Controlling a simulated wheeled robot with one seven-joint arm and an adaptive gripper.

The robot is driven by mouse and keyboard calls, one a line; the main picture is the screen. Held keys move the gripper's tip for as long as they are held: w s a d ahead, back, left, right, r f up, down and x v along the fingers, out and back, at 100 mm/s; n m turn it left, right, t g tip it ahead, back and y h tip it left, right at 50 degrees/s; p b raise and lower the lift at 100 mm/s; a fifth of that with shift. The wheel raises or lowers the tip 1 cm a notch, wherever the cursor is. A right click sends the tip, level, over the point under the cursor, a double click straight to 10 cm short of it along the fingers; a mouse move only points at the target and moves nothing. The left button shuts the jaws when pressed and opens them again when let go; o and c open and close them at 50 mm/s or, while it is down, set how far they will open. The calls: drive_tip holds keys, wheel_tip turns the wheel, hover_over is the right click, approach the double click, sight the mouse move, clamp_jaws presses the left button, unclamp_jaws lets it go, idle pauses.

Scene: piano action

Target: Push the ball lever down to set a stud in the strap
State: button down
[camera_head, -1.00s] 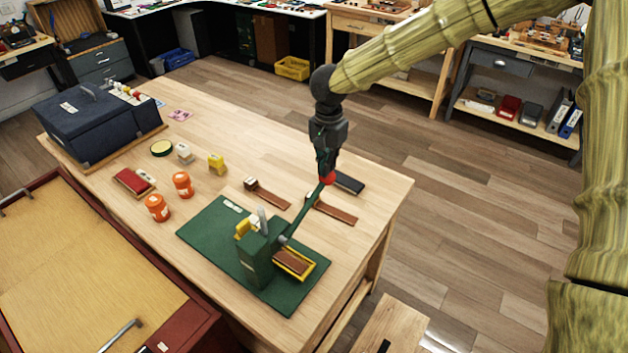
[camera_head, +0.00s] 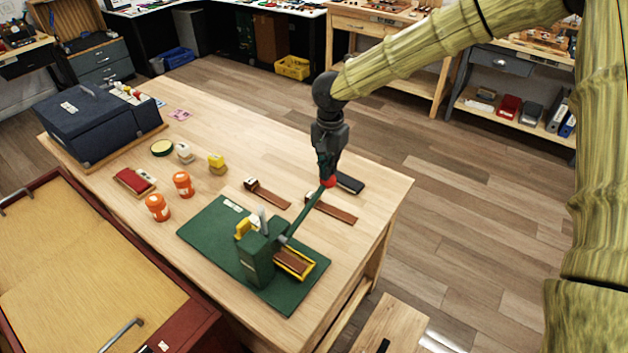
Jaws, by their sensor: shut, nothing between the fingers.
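A green press (camera_head: 258,256) stands on a green mat (camera_head: 205,236) on the wooden table. Its green lever (camera_head: 305,215) slants up to the right and ends in a red ball (camera_head: 328,182). A brown strap (camera_head: 292,260) lies in the yellow holder (camera_head: 308,274) at the foot of the press. My gripper (camera_head: 328,174) is shut, pointing down, with its fingertips right at the top of the red ball. They look in touch with it, but the exact contact is too small to tell. The stud cannot be made out.
Two brown straps (camera_head: 330,208) (camera_head: 268,193) and a dark flat case (camera_head: 348,183) lie near the lever. Orange jars (camera_head: 183,185) and small blocks stand left of the mat. A dark blue box (camera_head: 92,125) is at the far left. The table's right part is clear.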

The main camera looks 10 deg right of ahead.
sight(330, 180)
drive_tip(key=shift+f, duration=0.2)
drive_tip(key=shift+w+d+f, duration=0.15)
drive_tip(key=shift+d+f, duration=0.05)
drive_tip(key=shift+f, duration=0.7)
drive_tip(key=shift+w+d+f, duration=0.1)
drive_tip(key=shift+d+f, duration=0.05)
drive_tip(key=shift+f, duration=0.85)
drive_tip(key=shift+f+p, duration=0.3)
drive_tip(key=shift+f, duration=0.3)
